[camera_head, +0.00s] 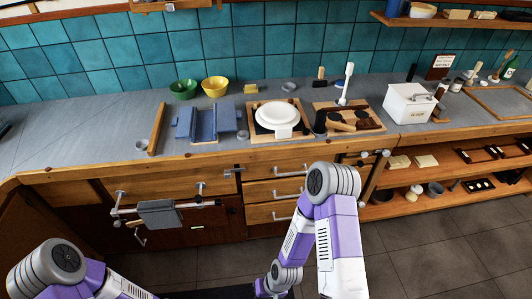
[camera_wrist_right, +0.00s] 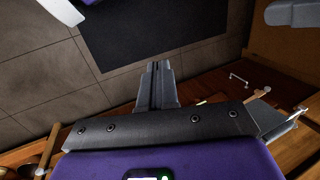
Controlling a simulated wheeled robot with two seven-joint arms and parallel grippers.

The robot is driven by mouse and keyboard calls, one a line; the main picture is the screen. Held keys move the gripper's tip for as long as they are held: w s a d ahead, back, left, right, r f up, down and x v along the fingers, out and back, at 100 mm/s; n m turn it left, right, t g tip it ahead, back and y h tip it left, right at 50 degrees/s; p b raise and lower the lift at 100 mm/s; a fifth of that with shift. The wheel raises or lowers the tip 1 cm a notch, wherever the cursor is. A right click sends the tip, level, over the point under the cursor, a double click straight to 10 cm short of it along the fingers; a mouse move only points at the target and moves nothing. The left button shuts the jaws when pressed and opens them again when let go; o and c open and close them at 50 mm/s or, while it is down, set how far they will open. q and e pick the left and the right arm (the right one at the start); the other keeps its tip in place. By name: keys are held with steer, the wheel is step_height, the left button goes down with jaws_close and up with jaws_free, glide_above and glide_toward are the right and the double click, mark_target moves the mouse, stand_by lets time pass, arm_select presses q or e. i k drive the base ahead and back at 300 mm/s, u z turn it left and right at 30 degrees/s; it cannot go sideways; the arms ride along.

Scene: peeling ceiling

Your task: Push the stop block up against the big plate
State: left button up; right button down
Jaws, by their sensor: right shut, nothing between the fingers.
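The big white plate (camera_head: 277,114) lies on a square wooden board (camera_head: 258,132) on the counter, in the head view. A small pale block (camera_head: 284,132), which looks like the stop block, sits at the plate's near edge. I cannot tell whether the two touch or are slightly apart. My right gripper (camera_wrist_right: 158,68) is shut and empty in the right wrist view, with floor and cabinet fronts behind it. It is away from the plate and block, and I cannot make out its fingers in the head view. My left gripper is out of view; only the left arm shows.
A stove-like board with dark pans (camera_head: 345,122) and a white lidded box (camera_head: 408,104) stand to the right. Green (camera_head: 184,88) and yellow (camera_head: 215,86) bowls are behind. A rail with a grey cloth (camera_head: 159,214) juts from the cabinet front.

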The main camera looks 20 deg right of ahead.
mark_target(282, 132)
steer(key=z, duration=0.5)
steer(key=i, duration=0.65)
steer(key=z, duration=0.5)
